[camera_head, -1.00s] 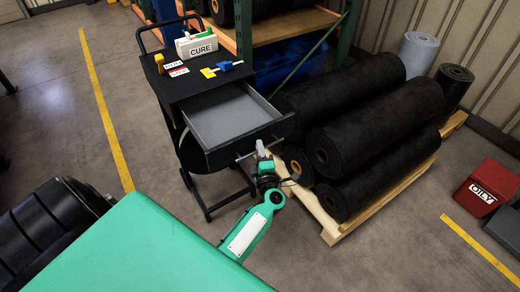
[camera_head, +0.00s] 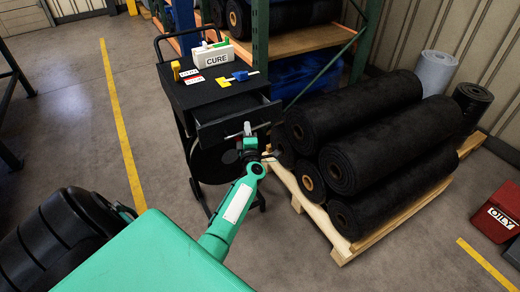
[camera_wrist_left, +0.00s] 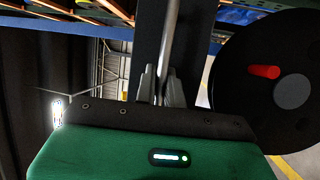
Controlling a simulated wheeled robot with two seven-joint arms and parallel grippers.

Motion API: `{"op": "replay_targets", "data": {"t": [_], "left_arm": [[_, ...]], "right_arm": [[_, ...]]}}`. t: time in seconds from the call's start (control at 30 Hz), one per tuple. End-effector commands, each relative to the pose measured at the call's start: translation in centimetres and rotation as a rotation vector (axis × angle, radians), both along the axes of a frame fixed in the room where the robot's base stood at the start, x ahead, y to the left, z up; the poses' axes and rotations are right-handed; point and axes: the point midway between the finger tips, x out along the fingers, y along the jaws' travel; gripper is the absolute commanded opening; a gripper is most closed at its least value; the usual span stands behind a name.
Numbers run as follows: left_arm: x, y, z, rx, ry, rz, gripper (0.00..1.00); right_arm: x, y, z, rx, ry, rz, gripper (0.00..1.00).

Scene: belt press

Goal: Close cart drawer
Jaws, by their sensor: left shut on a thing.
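The black cart (camera_head: 215,97) stands left of the rolls. The metal bar handle (camera_head: 234,136) runs across the drawer front. My left gripper (camera_head: 248,131) is shut on the handle at the drawer front. In the left wrist view the handle (camera_wrist_left: 172,40) passes between the fingers of my left gripper (camera_wrist_left: 155,85). My right gripper is not in view.
A CURE box (camera_head: 208,56), a yellow item and several small tags sit on the cart top. Black rolls (camera_head: 370,130) on a wooden pallet (camera_head: 340,247) lie close to the right. A yellow floor line (camera_head: 115,110) and open floor lie left.

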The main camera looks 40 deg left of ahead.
Motion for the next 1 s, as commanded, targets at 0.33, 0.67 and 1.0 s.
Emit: {"op": "replay_targets", "data": {"t": [0.33, 0.67, 1.0], "left_arm": [[3.3, 7.9, -0.3, 0.000, -0.003, 0.002, 0.00], [4.0, 9.7, -0.1, -0.001, 0.001, 0.001, 0.00], [4.0, 9.6, -0.1, 0.000, 0.000, 0.000, 0.20]], "right_arm": [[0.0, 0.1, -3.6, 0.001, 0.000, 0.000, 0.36], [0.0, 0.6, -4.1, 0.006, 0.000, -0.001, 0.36], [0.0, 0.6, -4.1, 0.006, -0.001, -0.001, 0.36]]}}
